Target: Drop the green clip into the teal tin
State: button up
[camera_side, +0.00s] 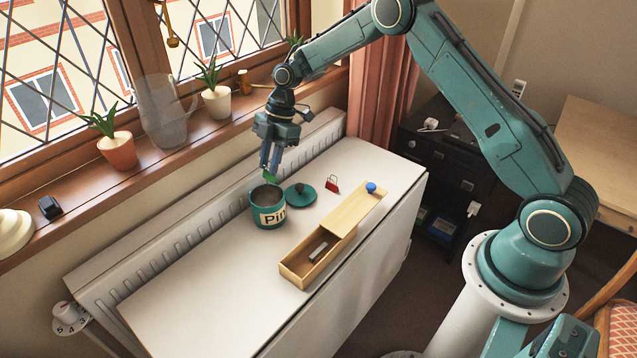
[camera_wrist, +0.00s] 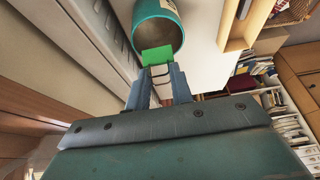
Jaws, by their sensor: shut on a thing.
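The green clip (camera_side: 270,177) is held between the fingertips of my gripper (camera_side: 271,160), just above the open mouth of the teal tin. In the wrist view the green clip (camera_wrist: 158,56) shows at the tips of my gripper (camera_wrist: 157,78), overlapping the tin's opening. The teal tin (camera_side: 254,212) stands upright on the white table, with a pale label reading "Pin". It also shows in the wrist view (camera_wrist: 143,12), its mouth facing the clip. From these views I cannot tell whether the clip's lower end is inside the rim.
A teal lid (camera_side: 301,196) with a dark knob lies right of the tin. Beside it is a red clip (camera_side: 332,184). The table's left front is clear.

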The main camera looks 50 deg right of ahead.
aim_at(272, 177)
jog(key=shift+f, duration=2.8)
jog(key=o, duration=1)
jog(key=shift+o, duration=0.2)
jog(key=shift+r, duration=0.15)
jog(key=v, duration=1.3)
jog(key=shift+d+r, duration=0.15)
jog(key=shift+r, duration=0.05)
jog(key=shift+r, duration=0.1)
